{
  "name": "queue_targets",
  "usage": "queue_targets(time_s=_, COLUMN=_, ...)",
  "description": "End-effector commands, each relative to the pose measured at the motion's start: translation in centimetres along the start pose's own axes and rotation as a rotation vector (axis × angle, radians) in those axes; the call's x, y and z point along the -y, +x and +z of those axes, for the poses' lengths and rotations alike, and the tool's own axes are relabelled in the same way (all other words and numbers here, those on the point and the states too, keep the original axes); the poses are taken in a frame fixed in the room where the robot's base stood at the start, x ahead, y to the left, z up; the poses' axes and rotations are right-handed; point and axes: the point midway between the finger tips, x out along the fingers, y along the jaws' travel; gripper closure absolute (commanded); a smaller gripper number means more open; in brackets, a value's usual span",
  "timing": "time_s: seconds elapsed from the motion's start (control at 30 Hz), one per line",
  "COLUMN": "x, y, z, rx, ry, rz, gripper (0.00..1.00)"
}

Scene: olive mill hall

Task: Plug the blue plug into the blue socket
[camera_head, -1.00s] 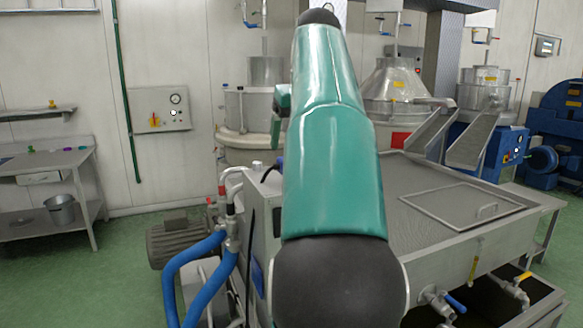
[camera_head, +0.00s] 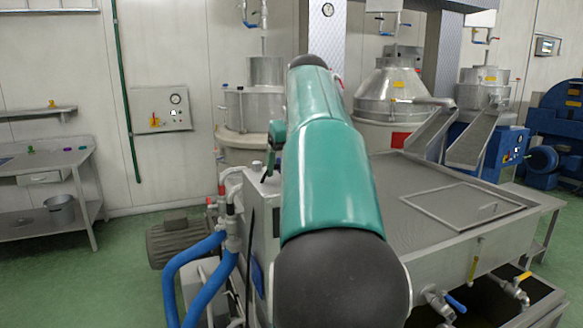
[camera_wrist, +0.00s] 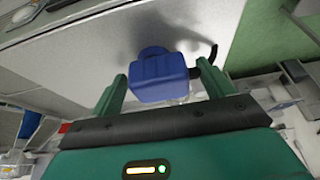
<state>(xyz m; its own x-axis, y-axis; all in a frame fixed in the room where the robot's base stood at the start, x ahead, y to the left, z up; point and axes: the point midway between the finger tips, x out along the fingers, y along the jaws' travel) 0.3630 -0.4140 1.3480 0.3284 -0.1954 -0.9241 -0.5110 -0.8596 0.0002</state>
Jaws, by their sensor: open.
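In the wrist view a blue block, which looks like the blue plug (camera_wrist: 160,80), sits between the two fingers of my gripper (camera_wrist: 162,70). The fingers are apart, one on each side of it; I cannot tell whether either touches it. A round blue part (camera_wrist: 153,52) shows just beyond the block, against a pale grey panel. I cannot tell whether it is the blue socket or part of the plug. A short black cable (camera_wrist: 213,53) shows by the right finger. In the head view my arm hides the gripper and the plug.
A steel machine with a flat lidded top (camera_head: 395,185) stands close under my arm. Blue hoses (camera_head: 192,265) and a motor (camera_head: 178,240) are at its left. A side table (camera_head: 45,160) stands far left. Green floor is open between them.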

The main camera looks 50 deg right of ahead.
Motion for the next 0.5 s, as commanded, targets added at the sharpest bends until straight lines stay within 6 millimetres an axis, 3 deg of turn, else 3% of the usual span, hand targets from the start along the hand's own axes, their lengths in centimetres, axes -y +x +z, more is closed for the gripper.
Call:
queue_targets(time_s=0.33, x=0.02, y=0.09, z=-0.02, rx=-0.001, ry=0.0, rz=0.0, gripper=0.22)
queue_targets(time_s=0.5, x=0.02, y=0.08, z=-0.02, rx=-0.001, ry=0.0, rz=0.0, gripper=0.55)
